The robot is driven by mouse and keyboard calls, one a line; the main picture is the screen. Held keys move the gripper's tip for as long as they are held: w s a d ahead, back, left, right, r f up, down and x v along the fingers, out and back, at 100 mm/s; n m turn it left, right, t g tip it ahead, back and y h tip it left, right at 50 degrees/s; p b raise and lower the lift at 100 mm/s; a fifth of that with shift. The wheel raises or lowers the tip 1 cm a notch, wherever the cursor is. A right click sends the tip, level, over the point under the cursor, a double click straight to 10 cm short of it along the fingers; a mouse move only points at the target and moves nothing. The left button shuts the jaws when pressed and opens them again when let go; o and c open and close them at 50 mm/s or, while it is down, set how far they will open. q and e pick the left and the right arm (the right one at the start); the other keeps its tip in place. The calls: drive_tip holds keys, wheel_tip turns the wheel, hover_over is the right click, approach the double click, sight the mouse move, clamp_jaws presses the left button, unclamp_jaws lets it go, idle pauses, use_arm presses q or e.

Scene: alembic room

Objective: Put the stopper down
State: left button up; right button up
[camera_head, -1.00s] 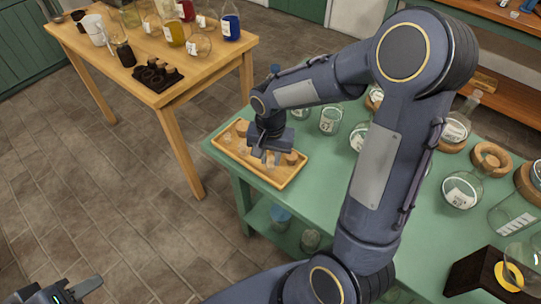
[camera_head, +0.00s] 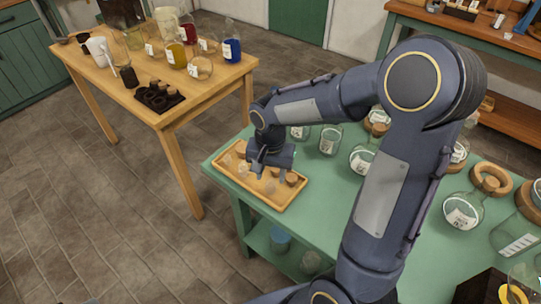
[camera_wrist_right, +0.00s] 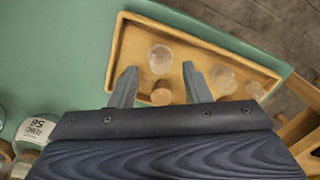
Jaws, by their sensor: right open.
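The wooden tray (camera_head: 252,196) lies at the near left corner of the green table and holds several cork and clear glass stoppers. My right gripper (camera_head: 267,172) is over the tray, open. In the right wrist view its two fingers (camera_wrist_right: 158,80) stand apart with a cork stopper (camera_wrist_right: 161,93) showing between them, touching neither. A clear glass stopper (camera_wrist_right: 160,58) lies just beyond it, and another (camera_wrist_right: 223,78) is beside the right finger. I cannot tell which stopper was handled. My left gripper is out of view.
Labelled glass flasks (camera_head: 330,140) stand behind the tray on the green table (camera_head: 325,195). A flask on a cork ring (camera_head: 491,179) is at the right. A wooden table (camera_head: 214,92) with bottles and a dark rack (camera_head: 158,97) stands at the back left, across open floor.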

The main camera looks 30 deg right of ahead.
sight(270, 182)
wheel_tip(270, 182, up, 10)
drive_tip(key=f, duration=0.1)
drive_tip(key=s+a+r+n+t+y, duration=0.1)
drive_tip(key=s+a+n+t+y, duration=0.1)
drive_tip(key=s, duration=0.6)
drive_tip(key=s+a+n+t+y, duration=0.1)
drive_tip(key=s+n+t, duration=0.2)
drive_tip(key=s, duration=0.6)
drive_tip(key=shift+a+r+n+t+y+p, duration=0.3)
drive_tip(key=shift+a+r+n+y+p, duration=0.1)
drive_tip(key=shift+n, duration=0.5)
drive_tip(key=shift+r, duration=0.1)
drive_tip(key=shift+r+p, duration=0.35)
